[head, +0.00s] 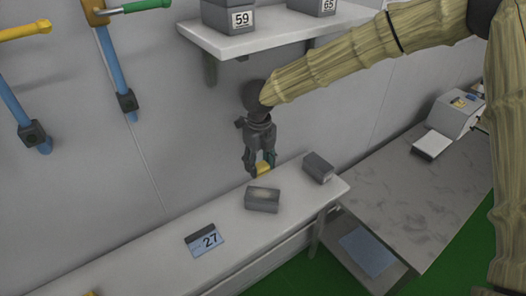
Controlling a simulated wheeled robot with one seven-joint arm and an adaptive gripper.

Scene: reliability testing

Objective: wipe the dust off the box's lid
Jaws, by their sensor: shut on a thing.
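A dark grey box (263,202) sits on the white shelf, and its lid carries a pale, dusty-looking patch in the middle. My gripper (260,170) points down just behind the box. It is shut on a small yellow thing (262,168), perhaps a sponge, which shows between the fingers with a little green beside it. The yellow thing is close to the box's far edge; I cannot tell whether it touches the box or the shelf.
An upper shelf (250,42) with numbered boxes hangs above. Tools hang on the left wall. A marbled counter (400,195) stands at right.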

